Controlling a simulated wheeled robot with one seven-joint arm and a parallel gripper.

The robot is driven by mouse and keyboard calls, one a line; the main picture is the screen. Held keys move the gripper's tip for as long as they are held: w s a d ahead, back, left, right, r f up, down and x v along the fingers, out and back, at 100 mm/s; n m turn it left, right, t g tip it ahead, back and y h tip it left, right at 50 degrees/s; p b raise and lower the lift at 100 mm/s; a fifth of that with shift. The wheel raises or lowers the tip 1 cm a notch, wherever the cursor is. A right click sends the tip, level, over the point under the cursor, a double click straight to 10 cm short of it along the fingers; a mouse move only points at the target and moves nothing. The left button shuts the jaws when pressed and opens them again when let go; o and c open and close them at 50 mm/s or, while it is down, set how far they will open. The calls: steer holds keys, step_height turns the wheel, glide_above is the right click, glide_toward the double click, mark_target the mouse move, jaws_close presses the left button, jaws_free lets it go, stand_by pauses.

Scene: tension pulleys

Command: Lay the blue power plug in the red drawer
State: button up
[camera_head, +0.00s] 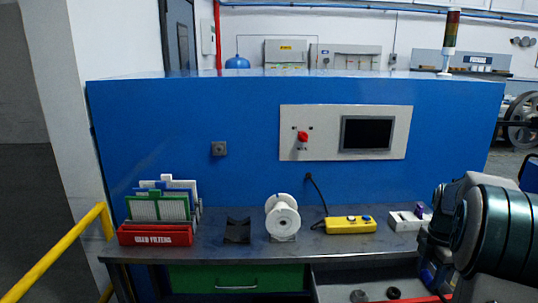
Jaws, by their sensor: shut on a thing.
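My gripper (432,262) is at the lower right, mostly hidden by my own arm, low by the bench's front edge near the right side of an open drawer. A small blue thing (427,275) shows at my gripper, and it looks like the blue power plug. My gripper is shut on it, though the fingertips are hard to make out. The open drawer (330,291) has a grey inside and a thin reddish edge at the bottom of the picture. Several dark round parts (392,292) lie in it. Its front face is out of view.
A shut green drawer (236,278) is left of the open one. On the bench stand a red rack (155,236) with panels, a black block (238,231), a white spool (283,217), a yellow control box (350,225) and a white box (405,222). A yellow rail (62,254) is at left.

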steer(key=shift+s+a, duration=0.1)
steer(key=shift+a, duration=0.1)
steer(key=a+f+m, duration=0.9)
steer(key=a+f, duration=0.1)
steer(key=a, duration=0.2)
steer(key=a+f+m, duration=0.9)
steer(key=a+f, duration=0.1)
steer(key=a, duration=0.3)
